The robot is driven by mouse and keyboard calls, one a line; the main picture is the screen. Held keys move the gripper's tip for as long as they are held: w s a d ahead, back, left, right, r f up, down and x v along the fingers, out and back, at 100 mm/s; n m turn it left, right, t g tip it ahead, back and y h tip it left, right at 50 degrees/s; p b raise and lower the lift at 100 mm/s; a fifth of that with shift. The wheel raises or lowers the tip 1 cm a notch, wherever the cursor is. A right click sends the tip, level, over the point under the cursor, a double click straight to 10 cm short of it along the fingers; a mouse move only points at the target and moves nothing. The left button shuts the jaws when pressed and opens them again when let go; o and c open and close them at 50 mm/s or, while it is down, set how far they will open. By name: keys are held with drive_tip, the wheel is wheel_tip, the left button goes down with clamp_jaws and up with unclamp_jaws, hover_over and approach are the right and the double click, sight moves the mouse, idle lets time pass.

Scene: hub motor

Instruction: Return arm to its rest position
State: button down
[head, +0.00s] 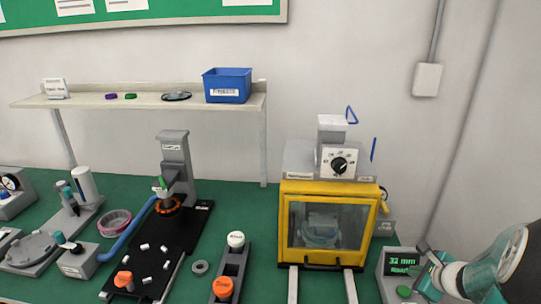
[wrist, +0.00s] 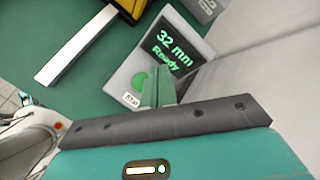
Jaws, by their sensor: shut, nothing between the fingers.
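My arm comes in at the lower right of the head view. My gripper (head: 424,262) is over the right end of the green bench, by a small grey display box (head: 393,262) whose screen reads "32 mm Ready". In the wrist view my gripper (wrist: 158,86) has its fingers together and nothing shows between them. The display box (wrist: 140,62) with its green round button is just beyond the fingertips. I cannot tell whether the fingers touch it.
A yellow-framed chamber (head: 330,187) with a clear door stands left of the display box, two pale rails in front. A black-based press stand (head: 175,150) and orange-capped parts (head: 223,289) are further left. A shelf (head: 140,101) holds a blue bin (head: 227,82). The wall rises behind.

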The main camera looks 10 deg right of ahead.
drive_tip(key=w+a+r+n+g+y, duration=0.15)
drive_tip(key=a+r+n, duration=0.25)
drive_tip(key=a+n, duration=0.5)
drive_tip(key=w+a+r+n+g+y, duration=0.15)
drive_tip(key=a+r+n, duration=0.35)
drive_tip(key=a, duration=0.7)
drive_tip(key=s+a+r+n+h, duration=0.2)
drive_tip(key=s+a+r+n, duration=0.4)
drive_tip(key=s+a+n, duration=0.5)
drive_tip(key=s+n, duration=0.1)
drive_tip(key=n, duration=0.2)
drive_tip(key=shift+a+r+g, duration=0.15)
drive_tip(key=shift+a+g, duration=0.15)
drive_tip(key=shift+a, duration=0.1)
drive_tip(key=shift+d, duration=0.1)
